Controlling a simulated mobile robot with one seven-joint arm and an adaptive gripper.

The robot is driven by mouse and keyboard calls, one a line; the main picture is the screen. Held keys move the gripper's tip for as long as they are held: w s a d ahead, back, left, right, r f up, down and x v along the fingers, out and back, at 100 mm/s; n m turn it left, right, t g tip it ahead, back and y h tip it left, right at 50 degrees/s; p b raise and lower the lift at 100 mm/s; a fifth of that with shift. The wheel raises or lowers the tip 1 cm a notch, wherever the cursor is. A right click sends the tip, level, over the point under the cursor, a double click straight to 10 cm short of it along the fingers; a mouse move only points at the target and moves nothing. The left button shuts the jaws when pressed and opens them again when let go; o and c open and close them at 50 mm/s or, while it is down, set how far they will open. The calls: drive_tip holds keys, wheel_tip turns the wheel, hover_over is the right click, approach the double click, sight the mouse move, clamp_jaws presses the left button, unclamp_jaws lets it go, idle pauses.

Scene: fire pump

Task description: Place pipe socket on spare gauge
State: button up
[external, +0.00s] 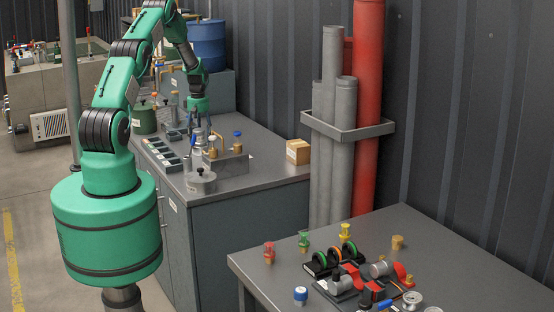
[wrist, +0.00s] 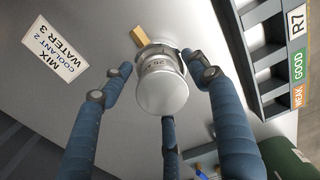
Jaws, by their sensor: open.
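A silver-grey cylinder (wrist: 162,85) marked "25" stands between the fingers of my gripper (wrist: 162,92) in the wrist view. A brass-coloured piece (wrist: 140,36) shows at its far side. I cannot tell whether the cylinder is the pipe socket or the spare gauge, or whether the brass piece belongs to it. My three blue fingers are spread around the cylinder, open. In the external view my gripper (external: 193,129) is low over the grey counter, and what is between its fingers is too small to tell.
A slotted rack (external: 164,154) and a green pot (external: 144,118) are close to my gripper on the counter. A metal holder (external: 228,165) with several small parts stands nearer the front. A cardboard box (external: 298,151) is at the right. The front table (external: 300,220) carries several coloured fittings.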

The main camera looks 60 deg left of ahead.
sight(199, 129)
drive_tip(key=shift+r, duration=0.1)
wheel_tip(199, 129, up, 12)
idle(0.6)
idle(0.6)
idle(0.3)
